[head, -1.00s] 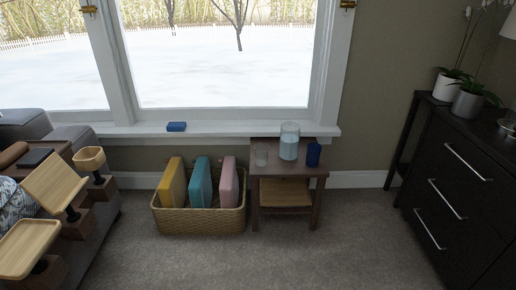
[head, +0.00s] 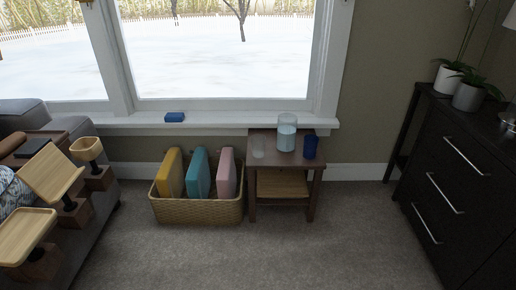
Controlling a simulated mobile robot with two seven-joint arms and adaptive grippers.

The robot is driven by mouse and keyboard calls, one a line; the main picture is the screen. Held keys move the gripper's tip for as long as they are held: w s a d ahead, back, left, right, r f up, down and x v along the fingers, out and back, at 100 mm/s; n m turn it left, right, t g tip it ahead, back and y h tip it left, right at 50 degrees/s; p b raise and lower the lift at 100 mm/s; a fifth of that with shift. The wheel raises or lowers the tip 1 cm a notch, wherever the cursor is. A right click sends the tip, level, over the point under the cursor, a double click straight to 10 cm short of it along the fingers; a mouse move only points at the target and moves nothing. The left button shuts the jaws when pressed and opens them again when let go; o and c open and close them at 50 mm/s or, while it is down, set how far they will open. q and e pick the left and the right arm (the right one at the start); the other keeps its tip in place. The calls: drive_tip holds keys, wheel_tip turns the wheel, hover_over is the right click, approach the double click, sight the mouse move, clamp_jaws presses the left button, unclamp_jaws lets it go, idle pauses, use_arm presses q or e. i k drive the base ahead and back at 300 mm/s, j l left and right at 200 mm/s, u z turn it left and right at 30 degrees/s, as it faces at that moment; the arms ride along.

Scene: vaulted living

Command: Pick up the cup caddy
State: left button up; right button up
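A small wooden cup-shaped holder (head: 86,148) sits on a dark stem and brown block (head: 98,179) on the sofa's arm at the left; it looks like the cup caddy. In front of it on the same arm stand a tilted flat wooden tray (head: 52,172) and another wooden tray (head: 26,235) on similar blocks. Neither of my grippers is in view.
A grey sofa (head: 85,235) fills the left. A wicker basket (head: 198,211) with several coloured slabs and a small side table (head: 287,167) with glass vessels stand below the window. A dark dresser (head: 450,190) is at the right. The carpet (head: 270,255) between is clear.

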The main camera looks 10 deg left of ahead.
sight(86, 148)
drive_tip(key=u, duration=1.4)
drive_tip(key=i+l, duration=0.1)
drive_tip(key=k+l+z, duration=0.05)
drive_tip(key=l, duration=0.05)
